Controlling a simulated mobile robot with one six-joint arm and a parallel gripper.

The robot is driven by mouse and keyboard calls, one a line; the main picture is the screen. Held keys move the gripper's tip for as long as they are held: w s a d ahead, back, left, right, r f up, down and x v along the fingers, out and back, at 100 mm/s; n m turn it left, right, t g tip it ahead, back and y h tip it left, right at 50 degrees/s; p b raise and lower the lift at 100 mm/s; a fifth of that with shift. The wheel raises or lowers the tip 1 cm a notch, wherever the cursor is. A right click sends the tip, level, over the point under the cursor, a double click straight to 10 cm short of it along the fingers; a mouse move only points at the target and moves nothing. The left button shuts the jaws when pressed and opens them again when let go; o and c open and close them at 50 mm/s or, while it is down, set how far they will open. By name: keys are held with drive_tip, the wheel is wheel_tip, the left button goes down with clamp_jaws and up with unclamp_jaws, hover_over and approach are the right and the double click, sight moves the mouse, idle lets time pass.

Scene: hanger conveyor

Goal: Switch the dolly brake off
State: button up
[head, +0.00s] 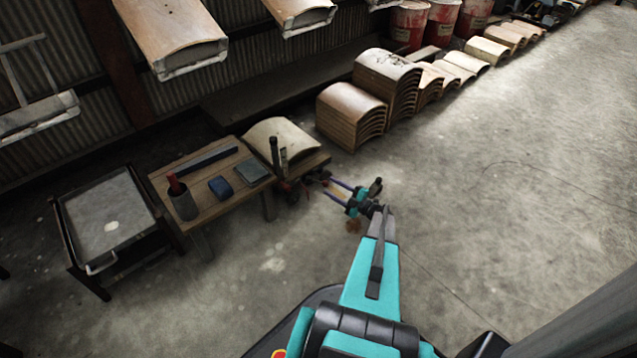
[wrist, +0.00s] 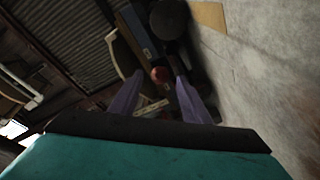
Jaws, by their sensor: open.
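The dolly appears to be the low wooden platform (head: 317,160) bearing a curved tan sheet (head: 278,133), with a dark upright post (head: 275,150) at its near side. Small red parts (head: 284,186) sit low beside the post; I cannot tell which is the brake. My gripper (head: 335,190) is open and empty, its purple fingers pointing left toward these parts. In the wrist view, a red ball-shaped knob (wrist: 159,74) shows between the two spread fingertips, apparently just beyond them. Whether the fingers touch it, and the brake's setting, cannot be told.
A wooden bench (head: 218,175) with a dark cup (head: 183,204) and blue blocks stands left of the dolly. A grey-topped cart (head: 108,215) is farther left. Stacks of curved boards (head: 350,115) stand behind. Boards (head: 175,35) hang overhead. The concrete floor at right is clear.

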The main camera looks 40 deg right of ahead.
drive_tip(key=w, duration=0.2)
drive_tip(key=w+b, duration=0.1)
drive_tip(key=w, duration=0.1)
drive_tip(key=w+b, duration=0.1)
drive_tip(key=w, duration=0.2)
drive_tip(key=shift+a+f, duration=0.1)
drive_tip(key=shift+a, duration=0.3)
drive_tip(key=shift+w, duration=0.6)
clamp_jaws()
drive_tip(key=shift+a, duration=0.2)
drive_tip(key=shift+s+d, duration=0.1)
drive_tip(key=shift+d, duration=0.05)
